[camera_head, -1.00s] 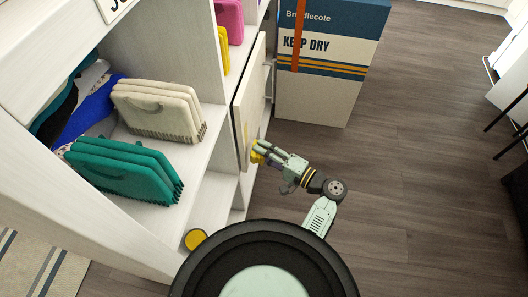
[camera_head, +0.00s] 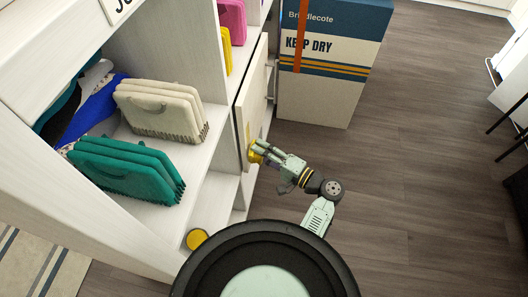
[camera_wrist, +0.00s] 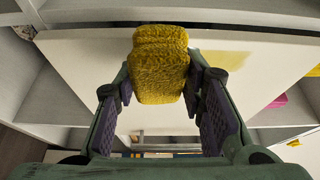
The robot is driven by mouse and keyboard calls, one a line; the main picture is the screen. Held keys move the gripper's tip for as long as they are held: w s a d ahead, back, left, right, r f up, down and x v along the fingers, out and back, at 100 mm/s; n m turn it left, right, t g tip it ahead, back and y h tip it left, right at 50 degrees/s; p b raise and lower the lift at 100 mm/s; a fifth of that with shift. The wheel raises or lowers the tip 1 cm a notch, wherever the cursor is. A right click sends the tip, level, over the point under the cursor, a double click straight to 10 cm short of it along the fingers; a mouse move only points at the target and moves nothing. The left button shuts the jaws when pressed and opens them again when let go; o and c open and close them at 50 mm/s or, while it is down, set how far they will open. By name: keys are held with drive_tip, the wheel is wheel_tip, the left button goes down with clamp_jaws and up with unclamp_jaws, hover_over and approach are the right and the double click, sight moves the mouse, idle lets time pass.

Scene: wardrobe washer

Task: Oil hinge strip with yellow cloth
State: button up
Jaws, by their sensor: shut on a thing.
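My gripper (camera_head: 268,152) is shut on a yellow cloth (camera_wrist: 160,62), a bunched, knitted-looking pad between the two fingers in the wrist view. In the head view the cloth (camera_head: 255,156) is at the lower part of an open cream door (camera_head: 255,92), close against its face; I cannot tell whether it is pressing. A narrow yellowish strip (camera_head: 248,131) shows on the door just above the cloth; I cannot tell if it is the hinge strip. In the wrist view, the pale panel (camera_wrist: 90,70) fills the space behind the cloth, with a yellowish smear right of it.
A round yellow-topped tin (camera_head: 196,239) sits low at the shelf's front. Teal organizers (camera_head: 125,170) and cream organizers (camera_head: 160,110) stand on the white shelf. A tall blue-and-cream box (camera_head: 325,75) stands behind the door.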

drive_tip(key=shift+w+a, duration=0.1)
drive_tip(key=shift+a, duration=0.4)
drive_tip(key=shift+w+d+b, duration=0.25)
drive_tip(key=shift+w+b, duration=0.1)
drive_tip(key=shift+w, duration=0.5)
drive_tip(key=shift+w+d+b, duration=0.2)
drive_tip(key=shift+w+b, duration=0.1)
drive_tip(key=shift+w, duration=0.8)
drive_tip(key=shift+s, duration=0.1)
drive_tip(key=shift+s+a+p, duration=0.3)
drive_tip(key=shift+s+p, duration=0.15)
drive_tip(key=shift+s, duration=0.5)
drive_tip(key=shift+s+a+p, duration=0.25)
drive_tip(key=shift+s+p, duration=0.2)
drive_tip(key=shift+s, duration=0.5)
